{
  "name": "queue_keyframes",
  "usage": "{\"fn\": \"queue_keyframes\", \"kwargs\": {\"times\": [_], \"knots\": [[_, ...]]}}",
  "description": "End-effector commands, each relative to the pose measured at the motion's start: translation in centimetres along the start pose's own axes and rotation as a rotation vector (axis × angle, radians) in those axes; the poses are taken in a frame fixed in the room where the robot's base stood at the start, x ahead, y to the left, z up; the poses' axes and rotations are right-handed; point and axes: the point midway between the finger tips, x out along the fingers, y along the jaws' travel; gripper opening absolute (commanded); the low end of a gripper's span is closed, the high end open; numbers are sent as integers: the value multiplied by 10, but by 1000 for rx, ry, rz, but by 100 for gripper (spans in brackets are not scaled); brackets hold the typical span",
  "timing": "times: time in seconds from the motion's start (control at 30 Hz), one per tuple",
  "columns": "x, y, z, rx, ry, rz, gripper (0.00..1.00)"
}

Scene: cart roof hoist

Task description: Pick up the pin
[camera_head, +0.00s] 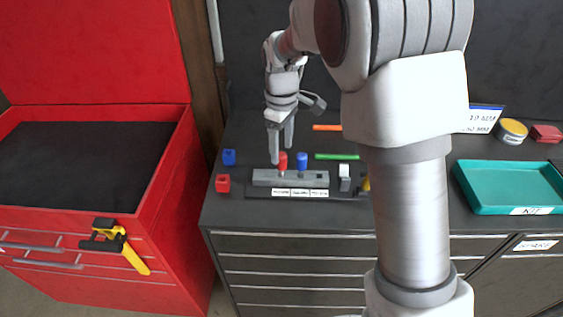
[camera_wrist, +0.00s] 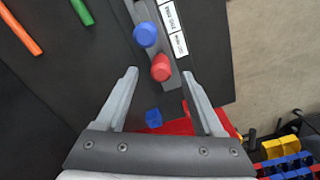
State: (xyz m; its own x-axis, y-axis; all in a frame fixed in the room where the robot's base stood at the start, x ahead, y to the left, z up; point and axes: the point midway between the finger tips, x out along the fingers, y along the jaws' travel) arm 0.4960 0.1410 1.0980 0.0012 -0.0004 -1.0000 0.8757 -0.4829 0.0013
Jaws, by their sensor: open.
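A red pin (camera_head: 283,162) and a blue pin (camera_head: 302,160) stand upright, side by side, in a grey block (camera_head: 262,177) with white labels on its front. In the wrist view the red pin (camera_wrist: 160,68) shows between the fingertips, with the blue pin (camera_wrist: 145,35) just beyond it. My gripper (camera_head: 281,153) is open and points down at the red pin; its fingers (camera_wrist: 160,73) are spread on either side of the pin's head in the wrist view. I cannot tell the exact height gap. Nothing is held.
A blue block (camera_head: 229,157) and a red block (camera_head: 222,183) lie left of the grey block. Orange (camera_head: 327,127) and green (camera_head: 337,156) sticks lie behind. A teal tray (camera_head: 480,205) is at right. An open red cart (camera_head: 190,150) stands left. My arm hides part of the bench.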

Motion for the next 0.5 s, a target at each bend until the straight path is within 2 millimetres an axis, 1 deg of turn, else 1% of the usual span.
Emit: {"fn": "queue_keyframes", "kwargs": {"times": [0.03, 0.1, 0.2, 0.3, 0.47, 0.5], "knots": [[9, -2, 1, -1, -4, -4, 70], [19, -2, 0, 0, -3, -4, 70], [29, -2, 1, 0, -2, -2, 70], [33, -1, 1, 0, 0, 0, 70], [33, -1, 1, 0, 0, 0, 70], [33, -1, 0, 0, 0, 0, 66]]}}
